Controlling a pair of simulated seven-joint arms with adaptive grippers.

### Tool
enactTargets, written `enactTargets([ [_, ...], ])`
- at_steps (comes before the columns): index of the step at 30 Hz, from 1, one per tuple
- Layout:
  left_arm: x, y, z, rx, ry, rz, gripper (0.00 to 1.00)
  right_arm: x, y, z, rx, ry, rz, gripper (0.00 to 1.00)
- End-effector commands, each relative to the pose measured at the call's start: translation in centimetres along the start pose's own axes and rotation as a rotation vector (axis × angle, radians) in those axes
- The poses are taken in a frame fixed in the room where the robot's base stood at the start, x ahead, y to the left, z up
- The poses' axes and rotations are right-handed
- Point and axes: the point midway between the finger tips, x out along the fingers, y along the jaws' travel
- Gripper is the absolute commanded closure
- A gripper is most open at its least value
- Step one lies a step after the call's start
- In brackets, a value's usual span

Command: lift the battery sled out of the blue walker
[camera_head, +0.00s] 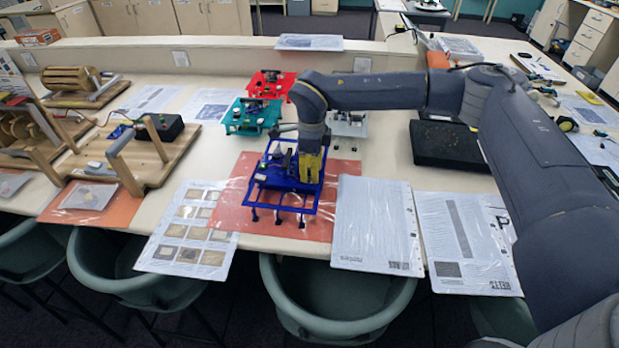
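The blue walker (265,182), a blue frame on several thin legs, stands on an orange sheet (238,215) near the front of the table. My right gripper (311,168), with yellow fingers, points down over the right part of the blue walker. The fingers look close together, but I cannot tell whether they hold anything. They hide part of the walker's top. Small dark and grey parts show on the walker's deck beside the fingers; I cannot make out which is the battery sled. My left gripper is not in view.
A teal walker (252,116), a red walker (271,84) and a white walker (348,124) stand behind. A black case (450,145) lies at right, wooden machines (150,155) at left. Printed sheets (375,225) flank the orange one. Chairs (340,305) line the front edge.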

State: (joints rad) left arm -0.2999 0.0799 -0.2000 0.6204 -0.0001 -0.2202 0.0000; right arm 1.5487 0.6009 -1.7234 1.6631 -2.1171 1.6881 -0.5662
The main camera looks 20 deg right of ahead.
Motion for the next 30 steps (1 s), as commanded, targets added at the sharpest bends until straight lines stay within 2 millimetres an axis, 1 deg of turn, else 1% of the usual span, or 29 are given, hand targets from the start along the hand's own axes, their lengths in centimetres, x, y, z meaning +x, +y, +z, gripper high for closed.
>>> enactTargets([
  [1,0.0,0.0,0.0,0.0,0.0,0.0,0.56,0.0,0.0,0.0,0.0,0.0,0.0,0.75],
  [6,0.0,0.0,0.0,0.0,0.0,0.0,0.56,0.0,0.0,0.0,0.0,0.0,0.0,0.94],
  [8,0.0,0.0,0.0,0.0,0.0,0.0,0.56,0.0,0.0,0.0,0.0,0.0,0.0,1.0],
  [23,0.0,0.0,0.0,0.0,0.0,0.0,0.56,-0.1,0.0,0.0,0.0,0.0,0.0,1.0],
  [26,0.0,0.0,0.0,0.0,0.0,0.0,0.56,-0.3,0.0,0.0,0.0,0.0,0.0,1.0],
  [30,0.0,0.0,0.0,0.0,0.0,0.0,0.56,-1.3,-0.1,0.0,0.0,0.0,-0.002,1.0],
])
